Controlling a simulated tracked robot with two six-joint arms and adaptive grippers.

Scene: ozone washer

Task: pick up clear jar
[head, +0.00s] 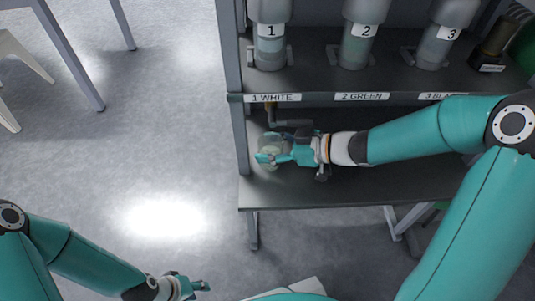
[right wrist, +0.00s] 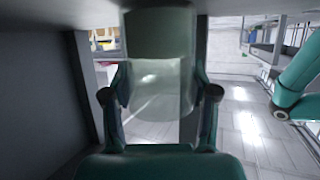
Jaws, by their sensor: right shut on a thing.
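The clear jar (head: 267,148) is on the lower shelf at its left end, below the dispenser labelled 1 WHITE. My right gripper (head: 272,157) reaches in from the right and is shut on the jar. In the right wrist view the jar (right wrist: 158,90) stands between the two fingers, one on each side, and looks see-through. The gripper partly covers the jar in the head view. I cannot tell whether the jar touches the shelf. My left gripper (head: 195,287) is low at the left over the floor, away from the shelf; its finger opening is unclear.
The lower shelf (head: 300,190) is mostly bare in front. Dispensers numbered 1 (head: 270,50), 2 (head: 357,48) and 3 (head: 436,48) stand on the shelf above. The label edge (head: 318,97) is close above my right gripper. A left post (head: 232,60) stands beside the jar. Open floor lies left.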

